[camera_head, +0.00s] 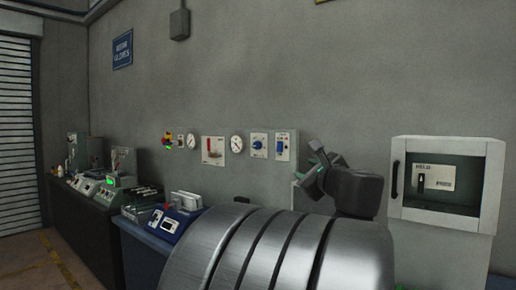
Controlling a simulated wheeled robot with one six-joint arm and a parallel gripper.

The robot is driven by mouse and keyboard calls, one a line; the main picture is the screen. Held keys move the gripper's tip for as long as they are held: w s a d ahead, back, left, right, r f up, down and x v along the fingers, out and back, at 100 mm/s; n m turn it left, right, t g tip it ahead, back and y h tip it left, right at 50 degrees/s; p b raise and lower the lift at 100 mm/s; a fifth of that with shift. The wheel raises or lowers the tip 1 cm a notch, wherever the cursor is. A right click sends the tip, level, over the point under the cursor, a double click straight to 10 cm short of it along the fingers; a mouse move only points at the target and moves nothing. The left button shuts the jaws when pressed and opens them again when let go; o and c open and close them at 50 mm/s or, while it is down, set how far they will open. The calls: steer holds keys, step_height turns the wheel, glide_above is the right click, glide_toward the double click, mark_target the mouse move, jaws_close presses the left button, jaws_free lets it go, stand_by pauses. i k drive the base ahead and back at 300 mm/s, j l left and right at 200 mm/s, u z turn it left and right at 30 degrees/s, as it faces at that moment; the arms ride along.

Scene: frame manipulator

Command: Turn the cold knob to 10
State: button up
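Small panels are mounted on the grey wall. One carries a blue knob on a white dial plate (258,145). Beside it on the right is a narrower panel with a blue control (281,146). The labels are too small to read, so I cannot tell which one is the cold knob or what its setting is. My gripper (310,165), dark with green parts, is to the right of and slightly below these panels, apart from them in the picture. It is seen at an angle and small, so its opening is unclear. No object shows in it.
A large ribbed metal cylinder (270,250) fills the lower foreground. A white box with a dark window (447,185) is at right. Round gauges (236,144) and a panel with a red lever (213,149) are further left. Benches with instruments (110,190) line the left.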

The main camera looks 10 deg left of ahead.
mark_target(257, 145)
steer(key=j+z, duration=0.35)
steer(key=j, duration=0.85)
steer(key=j+z, duration=0.4)
steer(key=j, duration=0.8)
steer(key=i+j+z, duration=0.15)
steer(key=j, duration=0.2)
steer(key=i+j+z, duration=0.15)
steer(key=j, duration=0.25)
steer(key=i+j+z, duration=0.1)
steer(key=j, duration=0.35)
steer(key=i+j+z, duration=0.15)
steer(key=j, duration=0.25)
steer(key=i+j+z, duration=0.15)
steer(key=j, duration=0.3)
steer(key=j+z, duration=0.15)
steer(key=j, duration=0.3)
steer(key=i+j, duration=0.6)
steer(key=j+z, duration=0.05)
steer(key=j, duration=0.05)
